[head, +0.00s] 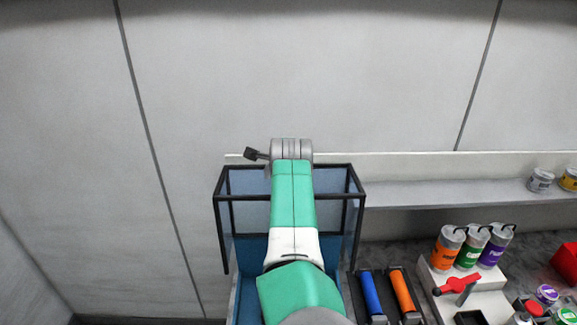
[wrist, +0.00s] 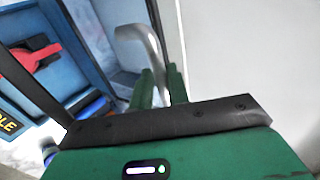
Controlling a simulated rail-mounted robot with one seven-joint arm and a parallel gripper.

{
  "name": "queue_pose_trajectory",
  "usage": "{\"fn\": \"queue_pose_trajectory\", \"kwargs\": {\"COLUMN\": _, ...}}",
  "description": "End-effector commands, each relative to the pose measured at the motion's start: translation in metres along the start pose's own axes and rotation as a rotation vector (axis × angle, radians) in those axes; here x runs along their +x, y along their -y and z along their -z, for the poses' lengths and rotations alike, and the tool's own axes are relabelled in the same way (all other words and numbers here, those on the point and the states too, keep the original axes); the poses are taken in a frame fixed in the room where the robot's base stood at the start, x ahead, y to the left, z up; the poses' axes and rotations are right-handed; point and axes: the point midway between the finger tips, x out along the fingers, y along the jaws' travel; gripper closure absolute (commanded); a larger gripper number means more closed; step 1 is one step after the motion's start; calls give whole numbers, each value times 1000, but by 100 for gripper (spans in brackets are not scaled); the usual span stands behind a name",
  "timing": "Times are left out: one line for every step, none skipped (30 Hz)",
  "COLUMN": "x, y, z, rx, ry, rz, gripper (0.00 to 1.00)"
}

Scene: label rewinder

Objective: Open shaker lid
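The shaker's dark-framed lid (head: 226,197) with clear bluish panels stands around my green and white arm in the head view. Its blue body shows below, largely hidden by the arm. In the wrist view a curved grey handle (wrist: 138,36) runs down between the two green fingers of my gripper (wrist: 161,84). The fingers are close together with the handle filling the gap, so my gripper looks shut on it. In the head view my gripper is hidden behind the wrist, so I cannot see the fingers there.
Blue (head: 370,293) and orange (head: 403,291) rolls lie to the right. Orange, green and purple cans (head: 448,248) stand on a white stand, with a red-handled tool (head: 457,286) in front. A shelf (head: 440,193) holds small tins (head: 540,180). A red lever (wrist: 33,54) shows on blue in the wrist view.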

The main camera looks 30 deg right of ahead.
Motion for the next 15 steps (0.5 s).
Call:
{"fn": "queue_pose_trajectory", "kwargs": {"x": -1, "y": 0, "z": 0, "rx": 0, "ry": 0, "rz": 1, "gripper": 83}}
{"fn": "queue_pose_trajectory", "kwargs": {"x": -1, "y": 1, "z": -1, "rx": 0, "ry": -1, "rz": 1, "gripper": 83}}
{"fn": "queue_pose_trajectory", "kwargs": {"x": -3, "y": 1, "z": -1, "rx": 1, "ry": -2, "rz": 1, "gripper": 83}}
{"fn": "queue_pose_trajectory", "kwargs": {"x": -4, "y": 2, "z": -1, "rx": 2, "ry": -2, "rz": 2, "gripper": 83}}
{"fn": "queue_pose_trajectory", "kwargs": {"x": -6, "y": 2, "z": -2, "rx": 2, "ry": -2, "rz": 3, "gripper": 83}}
{"fn": "queue_pose_trajectory", "kwargs": {"x": -9, "y": 3, "z": -2, "rx": 3, "ry": -2, "rz": 3, "gripper": 83}}
{"fn": "queue_pose_trajectory", "kwargs": {"x": -12, "y": 3, "z": -2, "rx": 4, "ry": -3, "rz": 4, "gripper": 83}}
{"fn": "queue_pose_trajectory", "kwargs": {"x": -14, "y": 3, "z": -2, "rx": 3, "ry": -3, "rz": 3, "gripper": 83}}
{"fn": "queue_pose_trajectory", "kwargs": {"x": -18, "y": 2, "z": -2, "rx": 3, "ry": -3, "rz": 4, "gripper": 83}}
{"fn": "queue_pose_trajectory", "kwargs": {"x": -21, "y": 1, "z": -2, "rx": 3, "ry": -2, "rz": 2, "gripper": 83}}
{"fn": "queue_pose_trajectory", "kwargs": {"x": -24, "y": 0, "z": -1, "rx": 3, "ry": -1, "rz": 3, "gripper": 83}}
{"fn": "queue_pose_trajectory", "kwargs": {"x": -29, "y": -2, "z": 0, "rx": 3, "ry": -1, "rz": 2, "gripper": 83}}
{"fn": "queue_pose_trajectory", "kwargs": {"x": -33, "y": -2, "z": -1, "rx": 1, "ry": -2, "rz": 2, "gripper": 83}}
{"fn": "queue_pose_trajectory", "kwargs": {"x": -38, "y": -2, "z": 0, "rx": 1, "ry": -3, "rz": 2, "gripper": 83}}
{"fn": "queue_pose_trajectory", "kwargs": {"x": -44, "y": -2, "z": 0, "rx": 1, "ry": -2, "rz": 1, "gripper": 83}}
